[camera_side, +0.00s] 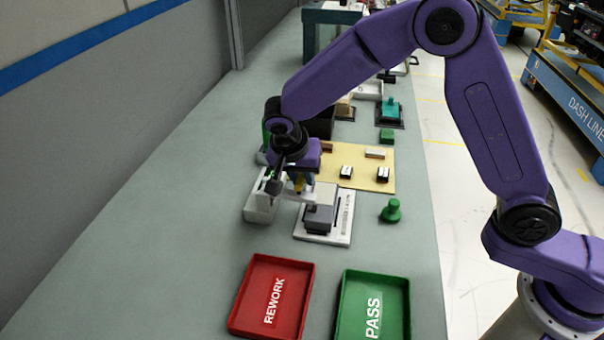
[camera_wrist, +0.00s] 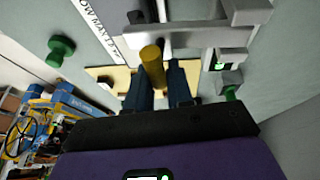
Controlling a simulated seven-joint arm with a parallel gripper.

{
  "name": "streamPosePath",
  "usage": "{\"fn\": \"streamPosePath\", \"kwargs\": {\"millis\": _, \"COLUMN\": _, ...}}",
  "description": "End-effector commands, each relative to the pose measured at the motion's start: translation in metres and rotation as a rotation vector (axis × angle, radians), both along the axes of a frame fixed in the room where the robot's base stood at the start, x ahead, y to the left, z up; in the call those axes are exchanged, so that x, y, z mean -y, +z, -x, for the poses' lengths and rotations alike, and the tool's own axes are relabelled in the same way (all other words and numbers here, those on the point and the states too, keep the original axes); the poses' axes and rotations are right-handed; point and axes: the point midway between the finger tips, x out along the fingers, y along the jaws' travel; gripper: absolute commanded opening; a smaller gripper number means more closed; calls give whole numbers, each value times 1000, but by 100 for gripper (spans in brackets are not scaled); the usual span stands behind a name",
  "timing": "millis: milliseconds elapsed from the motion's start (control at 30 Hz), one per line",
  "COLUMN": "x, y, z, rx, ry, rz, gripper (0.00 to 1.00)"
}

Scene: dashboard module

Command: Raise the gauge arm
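The gauge (camera_side: 262,207) has a pale base and post left of my gripper in the side view. In the wrist view its grey arm (camera_wrist: 190,33) reaches in from the right, above the fingertips. A gold cylindrical knob (camera_wrist: 152,60) shows at the arm's end, and a bit of it shows in the side view (camera_side: 299,184). My gripper (camera_wrist: 160,75) has its two dark blue fingers on either side of the knob, very close to it. Whether they touch it is unclear.
A red REWORK tray (camera_side: 268,300) and a green PASS tray (camera_side: 372,312) stand in front. A green knobbed piece (camera_side: 391,211) is right of the plate. A tan board (camera_side: 380,184) with small parts lies behind. The bench left of the gauge is clear.

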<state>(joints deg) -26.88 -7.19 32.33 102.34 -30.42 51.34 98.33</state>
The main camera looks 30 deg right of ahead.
Motion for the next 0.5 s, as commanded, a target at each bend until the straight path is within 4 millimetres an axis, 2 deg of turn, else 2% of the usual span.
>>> {"fn": "streamPosePath", "kwargs": {"millis": 500, "x": -3, "y": 5, "z": -2, "rx": -43, "ry": -1, "rz": 43, "gripper": 0}}
